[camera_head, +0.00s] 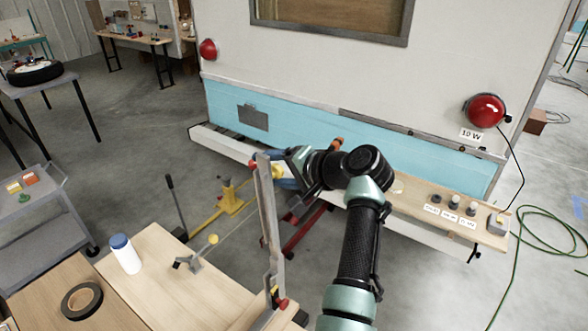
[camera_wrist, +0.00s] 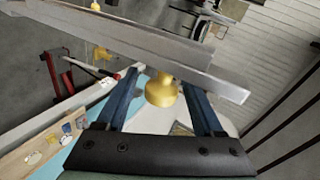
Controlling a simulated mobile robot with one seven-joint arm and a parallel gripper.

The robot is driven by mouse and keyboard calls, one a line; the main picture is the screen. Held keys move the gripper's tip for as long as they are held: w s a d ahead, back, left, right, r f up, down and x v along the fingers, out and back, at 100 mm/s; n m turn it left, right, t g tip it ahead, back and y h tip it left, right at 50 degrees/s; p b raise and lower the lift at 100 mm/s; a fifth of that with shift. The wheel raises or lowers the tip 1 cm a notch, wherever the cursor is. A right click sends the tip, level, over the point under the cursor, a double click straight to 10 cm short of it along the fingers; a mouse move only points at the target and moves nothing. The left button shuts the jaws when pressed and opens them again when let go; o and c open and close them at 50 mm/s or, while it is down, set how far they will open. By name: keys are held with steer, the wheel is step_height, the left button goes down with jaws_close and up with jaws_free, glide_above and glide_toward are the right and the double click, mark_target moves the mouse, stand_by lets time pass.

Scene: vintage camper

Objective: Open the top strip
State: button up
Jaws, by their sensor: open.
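A grey metal strip (camera_head: 268,215) stands upright above the front bench, with red at its upper and lower ends. In the wrist view the strip (camera_wrist: 130,40) crosses the picture slantwise. A brass-yellow knob (camera_wrist: 162,92) shows at its edge. My gripper (camera_head: 270,168) is beside the strip's upper end, partly hidden by it. In the wrist view its two blue fingers (camera_wrist: 160,80) are apart, with the knob between them and gaps on both sides. I cannot tell whether the fingertips touch the strip. Which piece is the top strip is not certain.
The camper's rear (camera_head: 320,70) stands close behind, with a small shelf (camera_head: 410,195) carrying knobs and labels. A yellow jack (camera_head: 230,197) stands on the floor.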

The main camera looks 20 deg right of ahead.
steer(key=b+v, duration=0.3)
steer(key=v, duration=0.9)
steer(key=shift+b, duration=0.4)
